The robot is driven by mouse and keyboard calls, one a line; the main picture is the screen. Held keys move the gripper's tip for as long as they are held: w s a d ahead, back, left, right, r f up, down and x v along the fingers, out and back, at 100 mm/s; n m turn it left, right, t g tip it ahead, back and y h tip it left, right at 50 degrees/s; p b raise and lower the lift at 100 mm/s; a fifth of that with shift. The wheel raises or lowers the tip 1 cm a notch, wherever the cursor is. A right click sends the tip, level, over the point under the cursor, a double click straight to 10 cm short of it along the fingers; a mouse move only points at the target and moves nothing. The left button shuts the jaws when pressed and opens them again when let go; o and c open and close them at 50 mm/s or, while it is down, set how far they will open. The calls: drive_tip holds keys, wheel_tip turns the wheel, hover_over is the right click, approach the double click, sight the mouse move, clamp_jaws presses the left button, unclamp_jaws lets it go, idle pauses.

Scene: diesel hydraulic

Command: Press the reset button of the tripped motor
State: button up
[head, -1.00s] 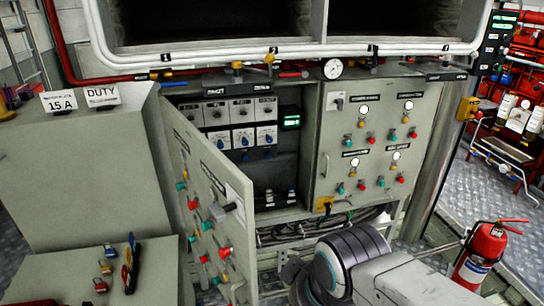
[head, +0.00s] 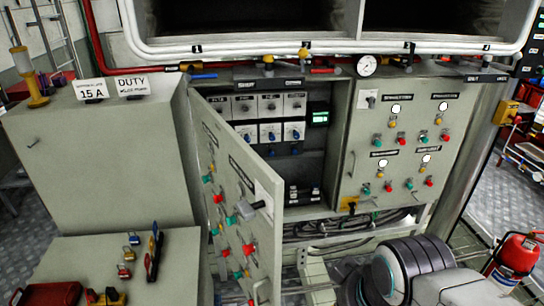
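The left cabinet door (head: 237,190) stands open toward me, with green, red and yellow buttons and a rotary handle on its face. Inside the cabinet, an upper row of grey units (head: 270,104) sits above a row of units with blue dials (head: 269,133). A small green-lit display (head: 320,117) is to their right. Lower down are dark units with small light parts (head: 302,195). The open door hides part of the inside at the left. I cannot tell which part is the reset button or which motor has tripped. My gripper is not in view.
A closed door (head: 393,160) with lamps and buttons is at the right. A grey box (head: 95,165) bears signs reading 15 A and DUTY. Coloured padlocks (head: 126,253) lie at lower left. A red extinguisher (head: 513,258) stands at right. Part of my arm fills the lower right.

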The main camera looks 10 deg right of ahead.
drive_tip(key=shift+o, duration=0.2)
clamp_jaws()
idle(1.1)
